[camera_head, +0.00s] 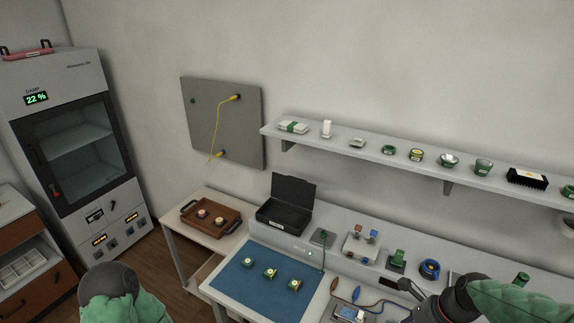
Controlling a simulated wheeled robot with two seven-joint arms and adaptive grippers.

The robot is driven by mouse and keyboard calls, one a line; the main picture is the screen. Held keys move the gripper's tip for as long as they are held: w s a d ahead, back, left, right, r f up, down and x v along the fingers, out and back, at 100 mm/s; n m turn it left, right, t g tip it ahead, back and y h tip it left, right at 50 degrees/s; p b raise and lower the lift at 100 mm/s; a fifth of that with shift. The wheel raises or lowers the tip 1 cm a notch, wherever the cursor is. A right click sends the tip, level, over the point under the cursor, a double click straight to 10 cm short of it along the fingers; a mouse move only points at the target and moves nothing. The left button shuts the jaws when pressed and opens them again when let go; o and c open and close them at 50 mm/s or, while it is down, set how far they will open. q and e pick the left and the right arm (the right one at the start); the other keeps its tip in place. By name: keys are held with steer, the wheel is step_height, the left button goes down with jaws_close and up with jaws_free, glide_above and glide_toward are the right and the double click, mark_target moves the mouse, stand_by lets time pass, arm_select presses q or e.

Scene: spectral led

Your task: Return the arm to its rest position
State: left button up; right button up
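My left arm (110,285) shows at the bottom left as a dark grey rounded joint with a green cover. Its gripper is not in view. My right arm (515,302) comes in from the bottom right with a green cover and a dark joint. At its left end is the dark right gripper (410,290), over the front part of the bench, partly cut off by the lower edge. Its fingers are too small and dark to tell open from shut. I see nothing clearly held.
A blue mat (240,287) with several small green-and-gold parts lies on the bench. An open black box (283,218), a brown tray (190,222) and a wall shelf (350,152) stand behind. A grey cabinet (75,75) is at left. Small devices and cables crowd the bench near my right arm.

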steer(key=a+f+n+g, duration=0.1)
steer(key=a+f+n, duration=0.35)
steer(key=f, duration=0.45)
steer(key=a+f+n, duration=0.4)
steer(key=f+n, duration=0.1)
steer(key=f, duration=0.4)
steer(key=s+a+f+n+g, duration=0.1)
steer(key=s+a+f+n, duration=0.9)
steer(key=f, duration=0.3)
step_height(320, 180, down, 9)
steer(key=w+a+n+b, duration=0.1)
steer(key=w+a+b, duration=0.1)
steer(key=b, duration=0.9)
steer(key=shift+w+a+y, duration=0.3)
steer(key=shift+a, duration=0.15)
